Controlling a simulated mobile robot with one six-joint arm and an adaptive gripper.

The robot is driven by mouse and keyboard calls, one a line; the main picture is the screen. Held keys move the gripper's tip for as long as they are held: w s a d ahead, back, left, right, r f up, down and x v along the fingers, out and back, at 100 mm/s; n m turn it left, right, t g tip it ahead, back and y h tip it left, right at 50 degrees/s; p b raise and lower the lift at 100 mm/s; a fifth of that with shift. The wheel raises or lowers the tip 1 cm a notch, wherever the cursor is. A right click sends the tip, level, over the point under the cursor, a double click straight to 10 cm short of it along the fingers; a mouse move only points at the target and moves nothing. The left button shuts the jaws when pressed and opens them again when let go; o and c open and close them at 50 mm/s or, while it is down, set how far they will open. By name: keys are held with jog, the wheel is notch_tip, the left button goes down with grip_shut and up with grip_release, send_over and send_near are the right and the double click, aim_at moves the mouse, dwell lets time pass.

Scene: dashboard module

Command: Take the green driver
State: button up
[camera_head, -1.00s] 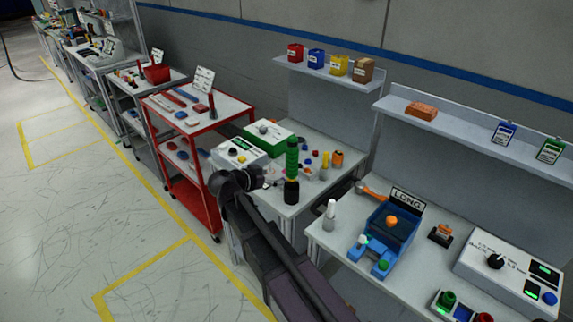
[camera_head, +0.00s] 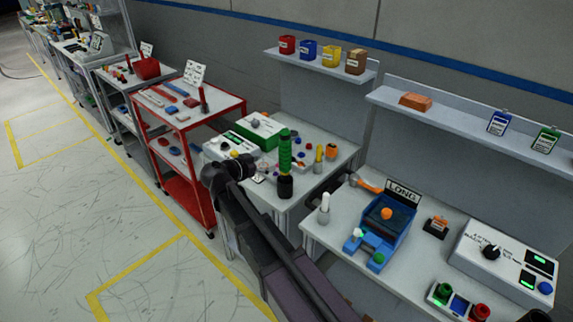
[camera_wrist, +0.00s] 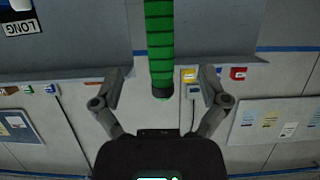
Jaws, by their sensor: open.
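The green driver (camera_head: 285,152) stands upright in a black holder (camera_head: 285,187) near the front of the middle bench. It has a ribbed green grip. In the wrist view the green driver (camera_wrist: 159,45) reaches down from the top edge, and its dark end lies between the fingers. My gripper (camera_wrist: 160,90) is open, with one finger on each side of the driver and a gap on both sides. In the head view the end of my arm is left of the driver; the fingers are hard to make out there.
A white box with buttons (camera_head: 228,146) and a green-sided box (camera_head: 257,131) stand behind and left of the driver. Small coloured items, including an orange one (camera_head: 331,151), are to its right. A red cart (camera_head: 178,128) is at left, and a blue fixture (camera_head: 392,226) on the right bench.

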aim_at(281, 159)
jog(key=shift+b+x, duration=0.7)
jog(key=shift+x, duration=2)
jog(key=shift+b+x, duration=0.9)
jog(key=shift+x, duration=1.7)
jog(key=shift+r, duration=0.1)
grip_shut()
